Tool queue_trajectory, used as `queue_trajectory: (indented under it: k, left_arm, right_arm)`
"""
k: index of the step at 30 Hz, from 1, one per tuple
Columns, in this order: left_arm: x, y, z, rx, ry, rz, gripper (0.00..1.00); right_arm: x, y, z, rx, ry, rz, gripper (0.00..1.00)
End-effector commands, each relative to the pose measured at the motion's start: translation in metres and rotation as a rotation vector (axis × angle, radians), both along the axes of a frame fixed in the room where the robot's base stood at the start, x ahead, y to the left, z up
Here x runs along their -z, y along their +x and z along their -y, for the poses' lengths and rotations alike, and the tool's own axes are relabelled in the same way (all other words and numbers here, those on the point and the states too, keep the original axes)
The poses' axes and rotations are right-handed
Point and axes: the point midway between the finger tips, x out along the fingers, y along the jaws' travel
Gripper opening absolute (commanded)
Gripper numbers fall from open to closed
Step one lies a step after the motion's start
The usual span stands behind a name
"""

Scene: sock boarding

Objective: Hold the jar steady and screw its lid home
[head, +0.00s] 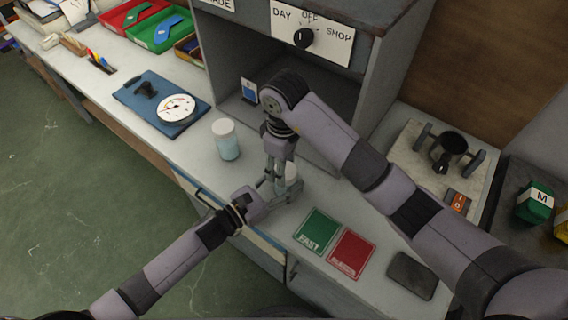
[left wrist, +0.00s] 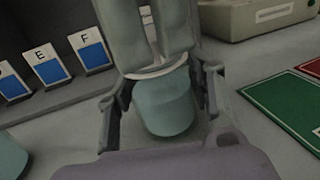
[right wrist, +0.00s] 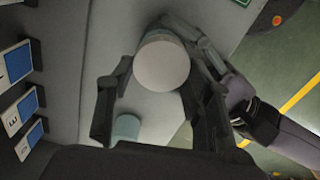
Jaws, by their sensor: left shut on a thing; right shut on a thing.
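The jar (left wrist: 166,108) has a pale teal body and stands on the grey bench. In the head view it is mostly hidden between my grippers. My left gripper (head: 281,191) comes in low from the side and is shut around the jar's body, one finger on each side in the left wrist view. My right gripper (head: 281,172) points down from above and is shut on the white lid (right wrist: 162,63), which sits on top of the jar. The lid's rim (left wrist: 158,69) shows under the right fingers in the left wrist view. I cannot tell how tight the lid is.
A second teal jar with a white lid (head: 226,140) stands to the left. Green (head: 318,229) and red (head: 351,254) mats and a dark pad (head: 411,275) lie to the right. A blue board with a dial (head: 175,108) lies further left. The grey cabinet (head: 383,75) rises behind.

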Motion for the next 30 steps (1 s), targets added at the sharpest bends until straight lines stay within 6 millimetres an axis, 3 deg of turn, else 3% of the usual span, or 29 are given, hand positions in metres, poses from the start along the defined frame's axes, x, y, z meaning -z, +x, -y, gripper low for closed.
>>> queue_trajectory:
  k: [12,13,21,28,30]
  left_arm:
    - [0.0007,0.0004,-0.0007,-0.002,0.001,-0.001,0.0]
    - [0.0006,0.0007,-0.0009,-0.002,0.001,-0.001,0.0]
    - [0.0005,0.0003,-0.0005,-0.002,0.001,-0.001,0.0]
    - [0.0006,-0.0001,0.0,0.0,0.001,-0.001,0.0]
    - [0.0006,-0.0003,0.0001,0.0,0.001,-0.001,0.0]
  right_arm:
    - [0.004,-0.0023,0.0066,0.055,-0.009,-0.018,0.36]
    - [0.0041,-0.0023,0.0068,0.055,-0.01,-0.019,0.48]
    - [0.0036,-0.002,0.0061,0.053,-0.008,-0.017,0.66]
    - [0.0031,-0.0019,0.0055,0.052,-0.006,-0.015,0.67]
    - [0.0029,-0.0018,0.0047,0.048,-0.003,-0.016,0.63]
